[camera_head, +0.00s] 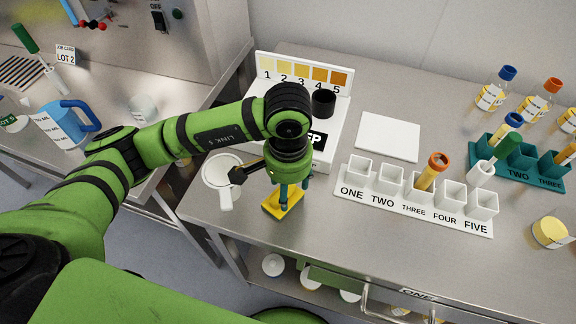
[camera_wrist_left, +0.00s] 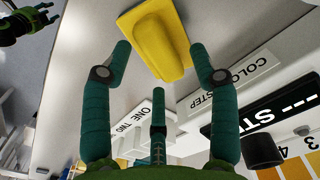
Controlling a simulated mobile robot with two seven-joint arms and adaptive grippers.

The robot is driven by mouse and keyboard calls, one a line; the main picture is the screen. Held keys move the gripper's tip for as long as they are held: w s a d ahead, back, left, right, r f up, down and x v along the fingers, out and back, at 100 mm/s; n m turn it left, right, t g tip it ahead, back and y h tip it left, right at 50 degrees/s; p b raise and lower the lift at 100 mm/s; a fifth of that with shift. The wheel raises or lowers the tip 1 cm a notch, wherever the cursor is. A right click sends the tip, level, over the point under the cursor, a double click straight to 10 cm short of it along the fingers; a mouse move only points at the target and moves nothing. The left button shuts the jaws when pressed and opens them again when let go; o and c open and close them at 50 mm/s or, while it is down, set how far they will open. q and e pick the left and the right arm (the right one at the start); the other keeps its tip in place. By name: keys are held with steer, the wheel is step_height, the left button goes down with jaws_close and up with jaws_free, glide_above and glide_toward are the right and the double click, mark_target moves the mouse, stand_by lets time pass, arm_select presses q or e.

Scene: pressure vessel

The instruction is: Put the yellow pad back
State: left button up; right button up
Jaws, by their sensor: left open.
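The yellow pad (camera_head: 272,210) lies on the steel bench near its front edge, below my left gripper (camera_head: 284,194). In the left wrist view the yellow pad (camera_wrist_left: 158,38) is a block with a raised ridge. My left gripper (camera_wrist_left: 161,52) is open, with its fingers spread to either side of the near end of the pad. I cannot tell whether the fingers touch it. A dark and green gripper (camera_wrist_left: 32,20), seemingly my right one, shows at the top left of the wrist view; its jaw state is unclear.
A white cup (camera_head: 222,180) stands left of the pad. Behind is the white colour-step stand (camera_head: 335,119) with a black cup (camera_head: 323,102). To the right are a numbered tube rack (camera_head: 412,203), a white square plate (camera_head: 388,137) and a teal rack (camera_head: 520,159). Bench between pad and rack is clear.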

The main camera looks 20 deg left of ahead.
mark_target(289, 191)
arm_select(q)
step_height(289, 191, up, 11)
steer(key=b, duration=0.2)
steer(key=shift+f, duration=0.15)
stand_by(0.4)
